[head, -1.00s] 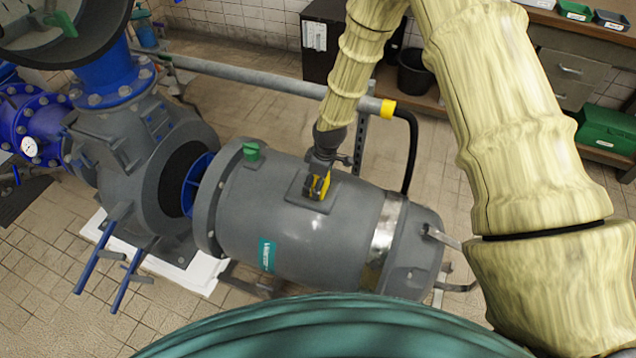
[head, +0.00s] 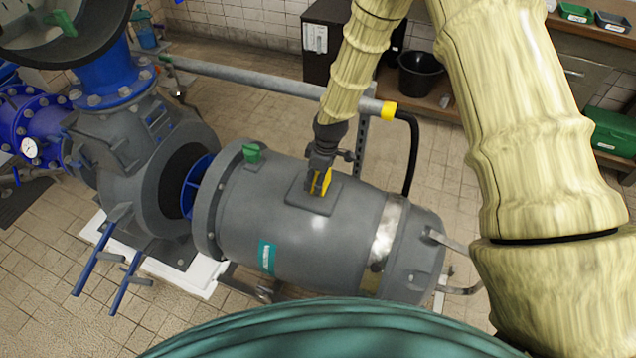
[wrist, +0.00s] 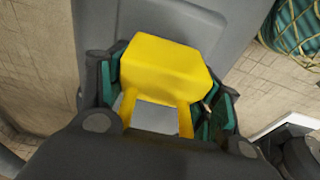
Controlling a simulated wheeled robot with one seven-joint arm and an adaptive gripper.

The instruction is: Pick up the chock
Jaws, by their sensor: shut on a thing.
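The chock is a yellow block (wrist: 163,69) with two legs, seen between the fingers in the wrist view. It also shows as a small yellow patch (head: 326,182) in the head view. My gripper (head: 318,185) is shut on the chock, with a finger on each side of it. The chock is at the flat grey pad (head: 313,197) on top of the grey motor housing. I cannot tell whether it touches the pad or is just above it.
The grey motor housing (head: 290,235) lies below my gripper. A grey rail (head: 270,84) with a yellow end runs behind it. A pump casing with blue handles (head: 122,262) stands at left. A black bucket (head: 418,74) stands on a shelf behind.

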